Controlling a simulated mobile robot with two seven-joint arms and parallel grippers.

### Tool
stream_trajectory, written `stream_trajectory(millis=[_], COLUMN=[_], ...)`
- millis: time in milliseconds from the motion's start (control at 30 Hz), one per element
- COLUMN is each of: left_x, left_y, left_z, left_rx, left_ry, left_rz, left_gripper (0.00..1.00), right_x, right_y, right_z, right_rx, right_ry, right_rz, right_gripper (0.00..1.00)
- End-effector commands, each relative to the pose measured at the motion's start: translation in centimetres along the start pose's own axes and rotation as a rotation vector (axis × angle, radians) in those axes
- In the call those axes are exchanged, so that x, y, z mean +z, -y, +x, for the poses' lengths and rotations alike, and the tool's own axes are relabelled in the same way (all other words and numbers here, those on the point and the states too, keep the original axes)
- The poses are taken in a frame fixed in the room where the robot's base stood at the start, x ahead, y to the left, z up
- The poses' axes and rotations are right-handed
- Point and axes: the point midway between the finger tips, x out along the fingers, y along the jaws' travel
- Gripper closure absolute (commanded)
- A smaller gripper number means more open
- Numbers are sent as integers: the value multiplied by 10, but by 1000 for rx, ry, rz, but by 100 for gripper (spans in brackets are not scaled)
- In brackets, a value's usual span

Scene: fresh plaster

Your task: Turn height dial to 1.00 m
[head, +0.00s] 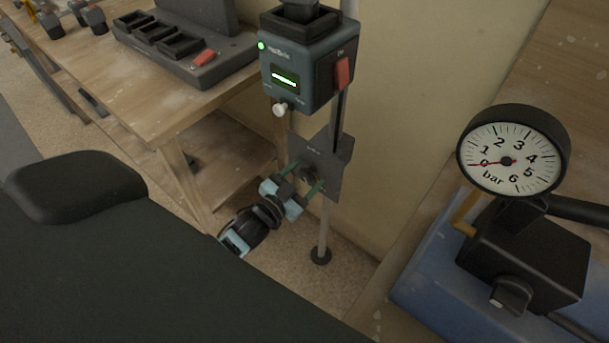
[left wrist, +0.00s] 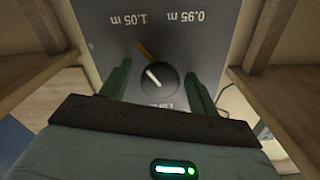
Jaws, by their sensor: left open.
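The height dial (left wrist: 160,80) is a round dark knob with a white pointer line on a grey plate (left wrist: 205,50). In the left wrist view the labels are upside down, with 1.05 m at upper left and 0.95 m at upper right. The white line points to the upper left, near a brownish mark (left wrist: 146,50). In the head view the plate (head: 333,172) is fixed on a pole, and the dial is partly hidden. My left gripper (head: 303,178) is open, its two green fingers on either side of the dial; contact is unclear. My right gripper is not in view.
A device with a lit screen (head: 284,80) and a red switch (head: 342,72) is above the plate on the pole (head: 324,225). A wooden bench (head: 150,95) with a dark tray stands left. A pressure gauge (head: 513,160) stands right. The wall is close behind the pole.

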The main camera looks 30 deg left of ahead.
Motion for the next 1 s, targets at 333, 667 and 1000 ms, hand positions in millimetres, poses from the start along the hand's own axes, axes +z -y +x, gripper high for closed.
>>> stream_trajectory(millis=[333, 667, 1000], left_x=[0, 0, 0], left_y=[0, 0, 0], left_z=[1, 1, 1], left_rx=[0, 0, 0], left_ry=[1, 1, 0], left_rz=[0, -1, -84], left_gripper=[49, 84, 84], right_x=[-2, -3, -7], right_y=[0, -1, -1], right_z=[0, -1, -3], right_rx=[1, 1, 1], right_ry=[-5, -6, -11], right_rz=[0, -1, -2], right_gripper=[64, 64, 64])
